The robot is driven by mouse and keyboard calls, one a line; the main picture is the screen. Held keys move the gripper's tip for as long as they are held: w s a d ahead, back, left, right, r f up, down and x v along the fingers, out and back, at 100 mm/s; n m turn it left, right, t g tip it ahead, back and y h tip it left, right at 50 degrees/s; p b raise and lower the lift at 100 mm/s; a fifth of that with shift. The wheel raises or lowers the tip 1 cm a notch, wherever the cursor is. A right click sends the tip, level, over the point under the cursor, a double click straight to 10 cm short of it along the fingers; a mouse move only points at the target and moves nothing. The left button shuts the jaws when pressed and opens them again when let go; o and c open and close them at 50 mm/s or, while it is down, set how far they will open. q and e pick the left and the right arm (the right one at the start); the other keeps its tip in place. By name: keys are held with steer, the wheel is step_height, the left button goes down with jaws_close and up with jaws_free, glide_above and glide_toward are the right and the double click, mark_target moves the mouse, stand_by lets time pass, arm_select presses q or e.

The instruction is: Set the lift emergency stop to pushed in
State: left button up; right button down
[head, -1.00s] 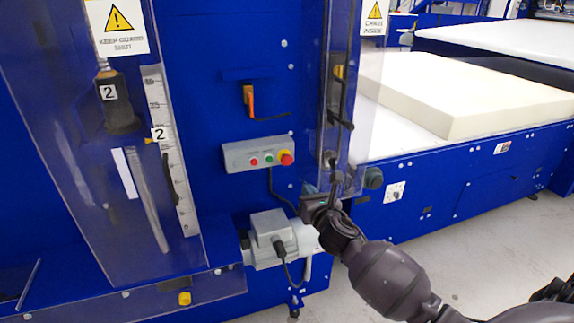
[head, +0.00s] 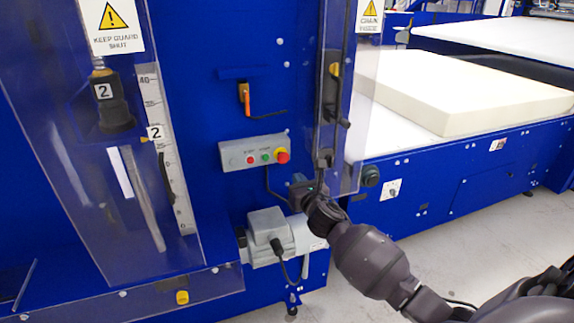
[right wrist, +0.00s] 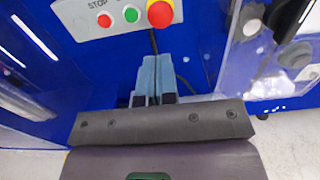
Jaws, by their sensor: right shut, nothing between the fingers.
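The emergency stop is a red mushroom button (head: 283,156) on a yellow collar, at the right end of a grey control box (head: 240,154) on the blue machine. In the right wrist view the red button (right wrist: 160,13) shows at the top, just above the fingertips. I cannot tell whether it is pushed in. My right gripper (head: 303,186) is below and a little right of the button in the head view, apart from it. In the right wrist view its fingers (right wrist: 157,62) are together and empty, pointing towards the box. My left gripper is not in view.
A clear guard panel (head: 350,110) stands right of the box. A grey motor (head: 270,232) sits below it. The orange-handled switch (head: 244,95) is above. A foam block (head: 470,95) lies on the bed at right. Red and green buttons are beside the stop.

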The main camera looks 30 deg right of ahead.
mark_target(284, 160)
steer(key=x, duration=0.9)
steer(key=shift+w, duration=0.25)
arm_select(q)
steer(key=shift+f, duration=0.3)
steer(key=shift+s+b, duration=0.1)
steer(key=shift+b, duration=0.2)
